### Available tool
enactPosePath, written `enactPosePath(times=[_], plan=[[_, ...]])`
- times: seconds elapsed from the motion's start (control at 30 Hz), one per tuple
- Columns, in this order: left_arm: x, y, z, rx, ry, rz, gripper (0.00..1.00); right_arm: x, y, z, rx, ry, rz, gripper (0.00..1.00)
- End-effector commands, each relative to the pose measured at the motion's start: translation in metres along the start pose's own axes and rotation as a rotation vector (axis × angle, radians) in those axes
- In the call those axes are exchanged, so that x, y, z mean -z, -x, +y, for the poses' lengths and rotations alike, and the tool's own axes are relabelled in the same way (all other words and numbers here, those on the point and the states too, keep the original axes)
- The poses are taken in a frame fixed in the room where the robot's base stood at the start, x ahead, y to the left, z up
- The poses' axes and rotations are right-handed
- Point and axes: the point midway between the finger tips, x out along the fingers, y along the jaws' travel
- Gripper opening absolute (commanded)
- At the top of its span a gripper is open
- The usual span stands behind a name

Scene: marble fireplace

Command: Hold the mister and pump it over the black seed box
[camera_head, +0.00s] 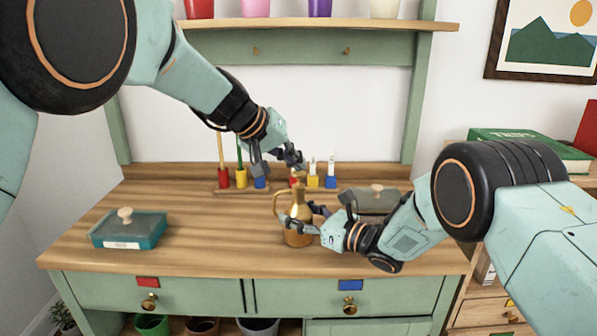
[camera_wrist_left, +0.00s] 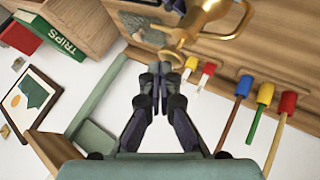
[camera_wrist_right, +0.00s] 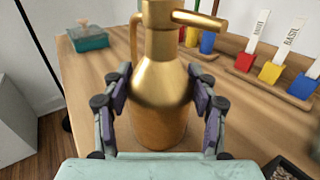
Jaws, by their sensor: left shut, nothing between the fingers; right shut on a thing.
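The brass mister (camera_head: 297,235) stands upright on the wooden worktop, with a handle and a spout. My right gripper (camera_head: 304,227) is shut around its body; in the right wrist view the fingers press both sides of the mister (camera_wrist_right: 160,100). My left gripper (camera_head: 277,163) is shut and empty, just above and left of the mister's top. In the left wrist view its closed fingertips (camera_wrist_left: 155,76) are near the mister (camera_wrist_left: 205,22), apart from it as far as I can tell. A dark, soil-filled box, likely the seed box, shows at the right wrist view's corner (camera_wrist_right: 286,172); my right arm partly hides that area in the head view.
A teal lidded box (camera_head: 130,230) sits at the worktop's left. A grey lidded box (camera_head: 378,201) is at right, partly behind my right arm. Coloured markers (camera_head: 241,179) and labels (camera_head: 331,178) stand in racks behind the mister. The left-centre worktop is clear.

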Motion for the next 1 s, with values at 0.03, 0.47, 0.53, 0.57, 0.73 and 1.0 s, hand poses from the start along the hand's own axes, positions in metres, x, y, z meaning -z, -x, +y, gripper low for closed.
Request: enactPosePath(times=[0.03, 0.47, 0.53, 0.57, 0.73, 1.0], plan=[[0.002, 0.002, 0.002, 0.000, -0.001, 0.002, 0.00, 0.000, 0.000, 0.000, 0.000, 0.000, -0.001, 0.14], [0.007, 0.009, 0.006, 0.000, 0.001, 0.001, 0.00, 0.000, 0.000, 0.000, 0.000, 0.000, -0.001, 0.14], [0.007, 0.009, 0.006, 0.000, 0.000, 0.002, 0.00, 0.000, 0.000, 0.000, 0.000, 0.000, -0.001, 0.14], [0.007, 0.010, 0.007, 0.000, 0.000, 0.002, 0.00, 0.000, 0.000, 0.000, 0.000, 0.000, -0.001, 0.14], [0.015, 0.019, 0.014, -0.001, -0.001, 0.004, 0.00, 0.000, 0.000, 0.000, 0.000, 0.000, -0.001, 0.14], [0.026, 0.035, 0.025, 0.000, -0.001, 0.003, 0.00, 0.000, 0.000, 0.000, 0.000, 0.000, -0.001, 0.14]])
